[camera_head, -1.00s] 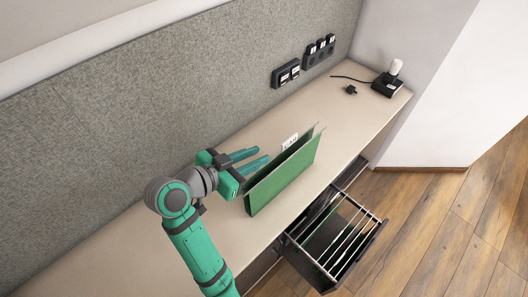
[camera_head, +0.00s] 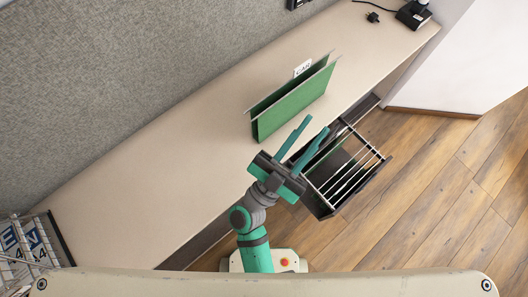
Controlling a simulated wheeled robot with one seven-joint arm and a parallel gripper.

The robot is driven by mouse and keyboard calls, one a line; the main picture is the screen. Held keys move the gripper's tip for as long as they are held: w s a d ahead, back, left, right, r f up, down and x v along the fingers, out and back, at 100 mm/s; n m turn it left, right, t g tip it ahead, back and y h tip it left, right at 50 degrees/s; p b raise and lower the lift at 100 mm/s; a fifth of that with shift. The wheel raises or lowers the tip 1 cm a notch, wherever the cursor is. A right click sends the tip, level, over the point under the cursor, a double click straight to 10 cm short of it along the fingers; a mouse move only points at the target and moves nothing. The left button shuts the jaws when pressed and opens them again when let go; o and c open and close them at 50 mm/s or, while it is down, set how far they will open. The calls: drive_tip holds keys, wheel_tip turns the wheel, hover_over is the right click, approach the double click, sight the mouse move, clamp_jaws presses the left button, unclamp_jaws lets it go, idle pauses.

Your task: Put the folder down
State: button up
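The green hanging folder (camera_head: 294,104) stands upright on the beige desk top (camera_head: 150,165), with a white label tab (camera_head: 302,68) at its top. My gripper (camera_head: 308,127) is in front of the folder, beyond the desk's front edge and near the open drawer. Its two teal fingers are apart with nothing between them. The fingers do not appear to touch the folder.
An open black drawer with metal rails (camera_head: 349,183) sticks out below the desk front. A black device with a white top (camera_head: 413,14) and a plug (camera_head: 372,17) lie at the far right. A wire rack (camera_head: 30,244) is at lower left. The middle desk is clear.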

drive_tip(key=s+a+f+n+g+y, duration=0.1)
drive_tip(key=s+a+f+n+y, duration=0.3)
drive_tip(key=s+f+y, duration=0.3)
drive_tip(key=s+a+f+n+g+y, duration=0.2)
drive_tip(key=s+a+f+n+y, duration=0.3)
drive_tip(key=f+y, duration=0.5)
drive_tip(key=shift+s+a+f+n+g, duration=0.25)
drive_tip(key=shift+s+f+n, duration=0.65)
drive_tip(key=shift+f, duration=1)
drive_tip(key=shift+s+d, duration=0.1)
